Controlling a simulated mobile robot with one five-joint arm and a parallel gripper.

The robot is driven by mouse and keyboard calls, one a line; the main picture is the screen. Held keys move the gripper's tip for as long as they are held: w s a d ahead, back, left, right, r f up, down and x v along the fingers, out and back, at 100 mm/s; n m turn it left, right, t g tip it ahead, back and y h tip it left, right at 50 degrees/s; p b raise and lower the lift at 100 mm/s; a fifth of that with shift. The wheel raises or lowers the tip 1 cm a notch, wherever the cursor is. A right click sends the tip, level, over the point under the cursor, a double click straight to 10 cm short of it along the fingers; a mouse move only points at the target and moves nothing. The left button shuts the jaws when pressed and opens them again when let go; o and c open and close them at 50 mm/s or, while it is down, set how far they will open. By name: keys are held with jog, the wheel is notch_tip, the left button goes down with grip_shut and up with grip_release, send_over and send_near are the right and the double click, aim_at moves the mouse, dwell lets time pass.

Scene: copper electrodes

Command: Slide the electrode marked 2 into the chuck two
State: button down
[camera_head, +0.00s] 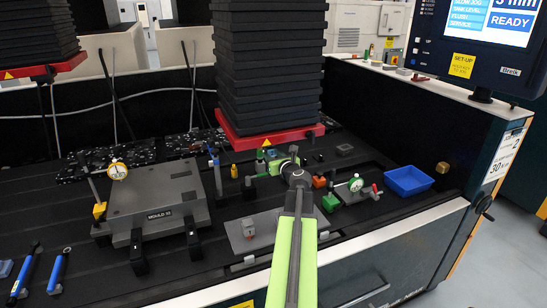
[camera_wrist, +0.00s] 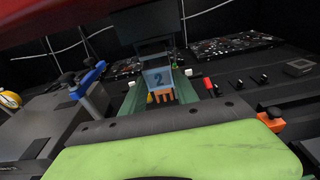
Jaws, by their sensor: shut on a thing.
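In the wrist view the electrode marked 2 (camera_wrist: 157,79) shows a blue-grey face with a dark 2 and copper-coloured prongs below. It sits between the green fingers of my gripper (camera_wrist: 168,92), which is shut on it. A dark block (camera_wrist: 152,51) is right above and behind the electrode, under the red plate; it may be a chuck, but I read no number on it. I cannot tell whether the electrode touches it. In the head view my gripper (camera_head: 276,161) is low beneath the right red plate, and my arm hides much of the held electrode.
The red plate (camera_head: 262,140) hangs low over my gripper. A mould block (camera_head: 157,201) with a dial gauge stands left. A small grey block (camera_head: 248,227) sits on a grey plate. Another dial gauge (camera_head: 355,184) and a blue tray (camera_head: 408,180) are right. Bottles stand left of my gripper.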

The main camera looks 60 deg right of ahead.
aim_at(272, 153)
jog(key=shift+r+x, duration=0.1)
jog(key=shift+x, duration=0.7)
jog(key=shift+r+x, duration=0.15)
jog(key=shift+x, duration=0.65)
jog(key=c, duration=0.9)
grip_release()
jog(key=shift+o, duration=0.2)
